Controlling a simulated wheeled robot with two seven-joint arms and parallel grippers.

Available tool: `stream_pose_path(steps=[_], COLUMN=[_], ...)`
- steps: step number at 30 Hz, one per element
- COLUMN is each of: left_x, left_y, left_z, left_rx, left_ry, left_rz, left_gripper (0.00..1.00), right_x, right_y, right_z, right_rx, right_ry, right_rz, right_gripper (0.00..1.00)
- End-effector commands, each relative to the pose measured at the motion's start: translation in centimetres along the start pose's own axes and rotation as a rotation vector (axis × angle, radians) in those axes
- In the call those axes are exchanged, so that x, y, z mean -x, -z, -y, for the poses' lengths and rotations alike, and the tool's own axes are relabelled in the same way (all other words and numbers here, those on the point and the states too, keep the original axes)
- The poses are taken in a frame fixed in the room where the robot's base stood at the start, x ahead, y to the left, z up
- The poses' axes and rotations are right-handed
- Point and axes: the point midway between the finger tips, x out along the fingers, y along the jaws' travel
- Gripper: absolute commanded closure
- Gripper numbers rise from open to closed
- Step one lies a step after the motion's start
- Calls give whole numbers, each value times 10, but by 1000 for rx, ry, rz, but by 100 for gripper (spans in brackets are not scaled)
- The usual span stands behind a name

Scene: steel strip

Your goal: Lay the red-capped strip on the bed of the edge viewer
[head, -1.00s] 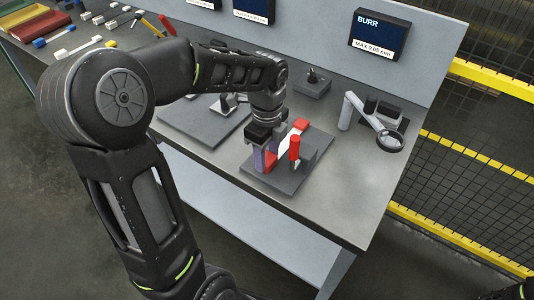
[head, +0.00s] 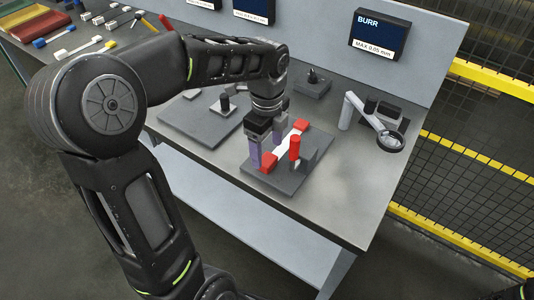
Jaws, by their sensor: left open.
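The red-capped strip (head: 280,147) is pale with a red cap at each end. It lies on a dark grey fixture plate (head: 284,188), beside an upright red handle (head: 295,147). My left gripper (head: 262,156) is open just behind and left of the strip's near cap, with its purple fingers pointing down; whether a finger touches the strip I cannot tell. The edge viewer seems to be the stand with a round lens (head: 390,140) and a dark block at the right of the bench; its bed is hard to make out. My right gripper is out of view.
A second dark plate (head: 195,125) with a small post lies left of the fixture. A grey block (head: 312,85) with a black knob stands behind. A BURR sign (head: 380,35) is on the back panel. Coloured strips and trays lie far left. The bench's front right is clear.

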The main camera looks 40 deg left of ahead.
Motion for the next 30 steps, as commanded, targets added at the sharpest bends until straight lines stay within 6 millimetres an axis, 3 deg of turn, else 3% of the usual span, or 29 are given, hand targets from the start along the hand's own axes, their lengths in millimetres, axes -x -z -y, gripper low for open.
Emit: stream_pose_path(steps=[3,9,30], left_x=[22,44,46], left_y=[0,0,0], left_z=[1,0,0], left_rx=[0,1,1], left_ry=[5,3,0], left_rz=[1,0,0], left_gripper=[30,30,30], right_x=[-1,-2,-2], right_y=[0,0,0], right_z=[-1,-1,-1], right_rx=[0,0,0], right_ry=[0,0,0], right_rz=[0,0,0], right_gripper=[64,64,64])
